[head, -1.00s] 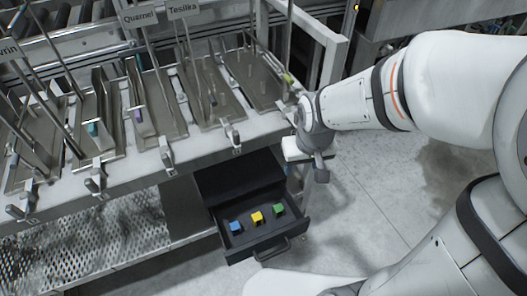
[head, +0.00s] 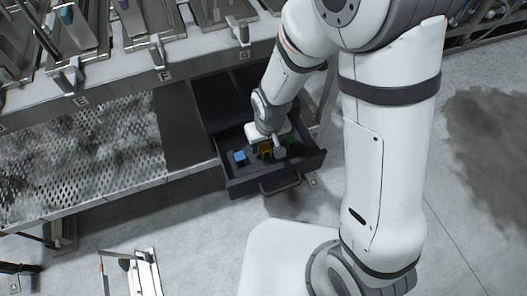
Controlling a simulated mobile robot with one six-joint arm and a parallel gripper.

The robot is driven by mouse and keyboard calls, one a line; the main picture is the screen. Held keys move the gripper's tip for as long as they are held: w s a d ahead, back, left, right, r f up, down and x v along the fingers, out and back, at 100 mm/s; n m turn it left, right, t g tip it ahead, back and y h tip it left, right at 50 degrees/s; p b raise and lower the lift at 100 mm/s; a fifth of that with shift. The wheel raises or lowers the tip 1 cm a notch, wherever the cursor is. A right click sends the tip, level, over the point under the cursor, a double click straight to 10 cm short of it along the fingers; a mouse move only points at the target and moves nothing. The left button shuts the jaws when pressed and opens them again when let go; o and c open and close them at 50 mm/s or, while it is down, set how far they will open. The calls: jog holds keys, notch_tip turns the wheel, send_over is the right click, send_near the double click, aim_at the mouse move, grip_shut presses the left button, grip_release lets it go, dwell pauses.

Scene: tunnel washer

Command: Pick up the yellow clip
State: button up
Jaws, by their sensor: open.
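The yellow clip (head: 264,150) lies in the open dark drawer, between a blue clip (head: 239,157) on its left and a dark green clip (head: 291,144) on its right. My gripper (head: 267,145) is over the drawer, pointing down, right above the yellow clip. It is open. It hides part of the yellow clip and of the green one. The fingertips are small and partly hidden, so I cannot tell whether they are beside the clip or still above it.
The drawer (head: 263,188) has raised walls and a front handle. A metal bench with trays (head: 130,68) stands above and behind it. A perforated shelf (head: 95,150) is to the left. Clear floor (head: 190,225) lies in front.

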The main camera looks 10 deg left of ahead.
aim_at(265, 148)
notch_tip(265, 148, down, 4)
jog(key=shift+w+a+r+b, duration=0.1)
jog(key=shift+w+r+b, duration=0.1)
jog(key=shift+b, duration=0.3)
jog(key=shift+r, duration=0.1)
jog(key=c, duration=1)
